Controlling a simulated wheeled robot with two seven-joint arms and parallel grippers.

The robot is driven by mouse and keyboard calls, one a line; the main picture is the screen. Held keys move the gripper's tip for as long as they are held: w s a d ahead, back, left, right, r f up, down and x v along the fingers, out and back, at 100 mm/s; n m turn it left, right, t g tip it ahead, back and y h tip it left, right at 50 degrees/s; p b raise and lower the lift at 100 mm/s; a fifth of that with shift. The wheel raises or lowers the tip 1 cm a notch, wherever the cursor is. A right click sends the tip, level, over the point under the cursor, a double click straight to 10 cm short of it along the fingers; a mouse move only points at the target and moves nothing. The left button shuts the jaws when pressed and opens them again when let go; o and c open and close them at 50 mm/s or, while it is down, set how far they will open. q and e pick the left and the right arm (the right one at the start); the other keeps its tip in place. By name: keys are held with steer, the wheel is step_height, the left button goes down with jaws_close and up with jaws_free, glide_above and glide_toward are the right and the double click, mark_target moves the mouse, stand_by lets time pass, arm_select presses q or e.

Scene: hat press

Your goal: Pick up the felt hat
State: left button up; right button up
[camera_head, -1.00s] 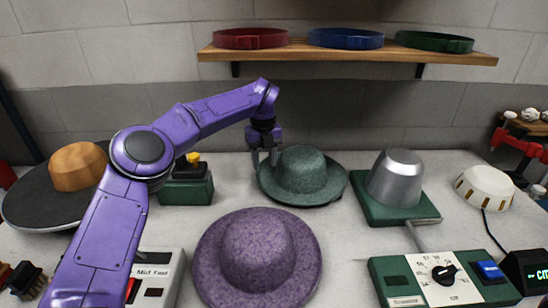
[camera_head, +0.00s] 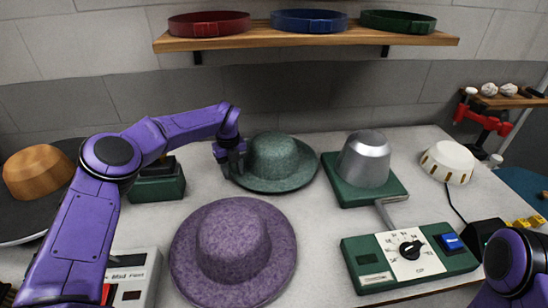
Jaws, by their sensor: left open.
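A green felt hat (camera_head: 275,160) sits brim down at the back middle of the table. A purple felt hat (camera_head: 233,248) lies brim down nearer to me. My left gripper (camera_head: 226,168) is open at the left edge of the green hat's brim, pointing down; whether the brim lies between its fingers I cannot tell. Part of my right arm (camera_head: 515,262) shows at the bottom right corner; its gripper is out of view.
A silver hat block (camera_head: 365,160) on a green base stands right of the green hat. A green control box (camera_head: 410,258) with a dial is at the front right. A green box (camera_head: 158,186) stands left of the gripper. A shelf (camera_head: 315,38) with hat bands hangs behind.

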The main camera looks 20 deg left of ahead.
arm_select(q)
steer(key=shift+s+r, duration=0.15)
steer(key=shift+s, duration=0.15)
steer(key=c, duration=0.4)
steer(key=shift+a, duration=0.1)
jaws_close()
